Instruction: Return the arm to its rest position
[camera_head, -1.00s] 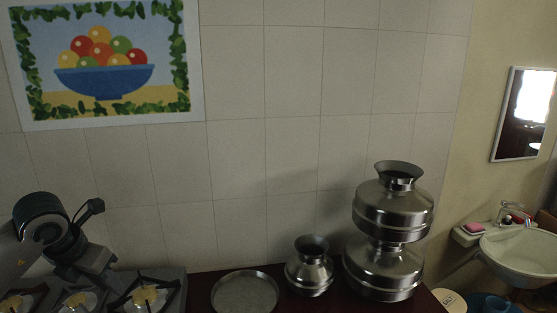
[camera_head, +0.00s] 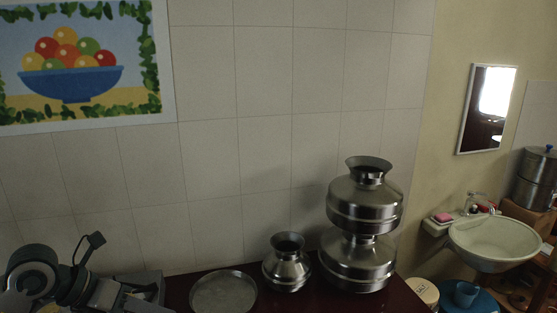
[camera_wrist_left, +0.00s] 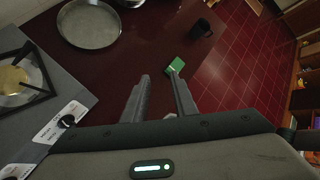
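My left arm (camera_head: 40,276) shows at the lower left of the head view, in front of the stove. In the left wrist view my left gripper (camera_wrist_left: 158,76) points over the dark red counter, its two fingers apart with nothing seen between them. A small green block (camera_wrist_left: 175,65) lies just beyond the right fingertip; I cannot tell the gap between them. My right arm and gripper are not in view.
A round steel tray (camera_head: 223,292), a small metal pot (camera_head: 287,266) and two stacked pots (camera_head: 364,205) stand on the dark red counter (camera_head: 180,287). A black cup (camera_wrist_left: 201,28) is near its edge. The stove (camera_wrist_left: 40,110) is at left. A sink (camera_head: 493,240) stands right.

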